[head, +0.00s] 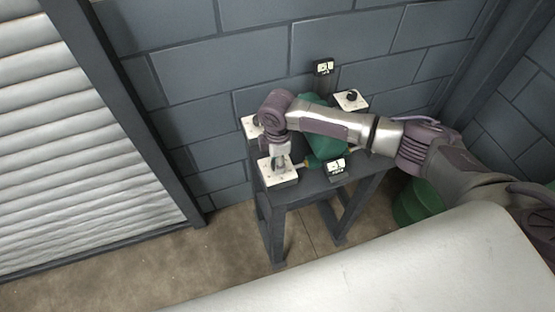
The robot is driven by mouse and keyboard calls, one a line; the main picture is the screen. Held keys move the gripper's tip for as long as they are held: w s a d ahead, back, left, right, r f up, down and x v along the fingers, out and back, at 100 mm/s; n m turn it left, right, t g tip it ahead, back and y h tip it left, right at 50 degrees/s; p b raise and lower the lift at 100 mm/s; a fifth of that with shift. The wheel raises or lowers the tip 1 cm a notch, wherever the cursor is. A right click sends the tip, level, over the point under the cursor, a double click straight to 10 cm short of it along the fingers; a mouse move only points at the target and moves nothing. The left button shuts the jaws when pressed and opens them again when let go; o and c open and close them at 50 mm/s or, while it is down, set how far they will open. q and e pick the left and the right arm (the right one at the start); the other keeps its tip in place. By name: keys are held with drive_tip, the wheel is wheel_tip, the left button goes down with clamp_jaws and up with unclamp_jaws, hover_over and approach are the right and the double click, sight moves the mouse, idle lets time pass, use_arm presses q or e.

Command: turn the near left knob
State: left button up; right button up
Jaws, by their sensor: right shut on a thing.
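The near left white plate (285,178) lies on the front left of the dark table (285,199). My right gripper (281,162) points down over this plate and is shut on the near left knob. The knob itself is mostly hidden by the fingers, so its angle cannot be told. My left gripper is not in the head view.
A green casing (330,145) sits mid-table, partly behind my right arm. A white plate with a black knob (351,96) is at the far right. Another white plate (246,124) is at the far left.

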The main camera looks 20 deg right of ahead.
drive_tip(key=n, duration=0.5)
drive_tip(key=shift+n+p, duration=0.3)
drive_tip(key=n, duration=0.5)
drive_tip(key=n+b, duration=0.1)
drive_tip(key=n, duration=0.5)
drive_tip(key=shift+w+n, duration=0.1)
drive_tip(key=shift+n, duration=0.2)
drive_tip(key=n+b, duration=0.1)
drive_tip(key=n, duration=0.5)
drive_tip(key=shift+r, duration=0.1)
drive_tip(key=o, duration=1.1)
drive_tip(key=shift+o, duration=0.2)
